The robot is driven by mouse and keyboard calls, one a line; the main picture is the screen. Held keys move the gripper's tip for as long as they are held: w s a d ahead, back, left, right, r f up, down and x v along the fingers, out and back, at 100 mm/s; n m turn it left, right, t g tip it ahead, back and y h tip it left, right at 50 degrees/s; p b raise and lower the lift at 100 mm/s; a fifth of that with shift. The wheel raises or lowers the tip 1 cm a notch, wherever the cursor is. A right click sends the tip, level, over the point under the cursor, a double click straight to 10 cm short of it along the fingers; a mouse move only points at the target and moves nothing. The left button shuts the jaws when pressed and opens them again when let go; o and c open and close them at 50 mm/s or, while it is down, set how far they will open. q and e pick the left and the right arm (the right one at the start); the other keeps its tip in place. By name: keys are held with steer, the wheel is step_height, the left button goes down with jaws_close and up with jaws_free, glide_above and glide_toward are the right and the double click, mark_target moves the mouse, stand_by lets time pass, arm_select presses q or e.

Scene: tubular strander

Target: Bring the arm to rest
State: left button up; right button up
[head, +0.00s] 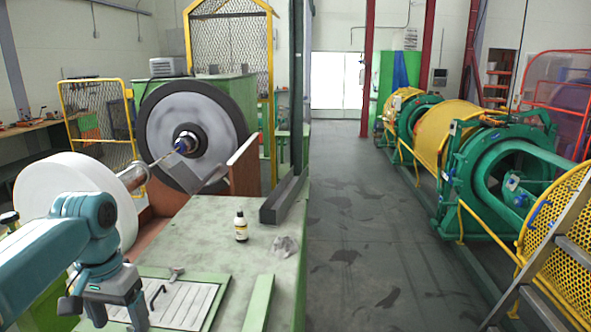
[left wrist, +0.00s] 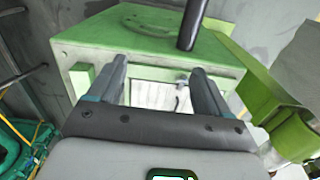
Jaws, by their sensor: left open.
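My left arm (head: 50,258) is teal and comes in from the left in the head view. Its gripper (head: 112,312) points down at the lower left, over the near left part of the green bench (head: 215,240). In the left wrist view the two fingers of the left gripper (left wrist: 160,76) are spread apart with nothing held between them. My right gripper is not in view.
A slatted panel (head: 185,305) with a small T-shaped tool (head: 177,272) and a bent dark tool (head: 157,292) lies beside the gripper. A large white reel (head: 75,190) is close behind the arm. The aisle floor is clear.

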arm_select(q)
steer(key=d+f+h, duration=0.1)
steer(key=d+f, duration=0.3)
steer(key=f, duration=0.5)
steer(key=d+f+h, duration=0.1)
steer(key=d+f, duration=0.2)
steer(key=f, duration=0.6)
steer(key=d+f+h, duration=0.1)
steer(key=d+f, duration=0.3)
steer(key=f, duration=0.6)
steer(key=s+d+f+n, duration=0.1)
steer(key=s+d+f, duration=0.1)
steer(key=s+f, duration=0.2)
steer(key=s+d+f+n, duration=0.1)
steer(key=s+d+f, duration=0.2)
steer(key=s, duration=0.7)
steer(key=s+d+f+n+h, duration=0.1)
steer(key=s+d+f, duration=0.1)
steer(key=s+f, duration=0.4)
steer(key=shift+s+d+f, duration=0.15)
steer(key=shift+s+d, duration=0.1)
steer(key=shift+s, duration=0.3)
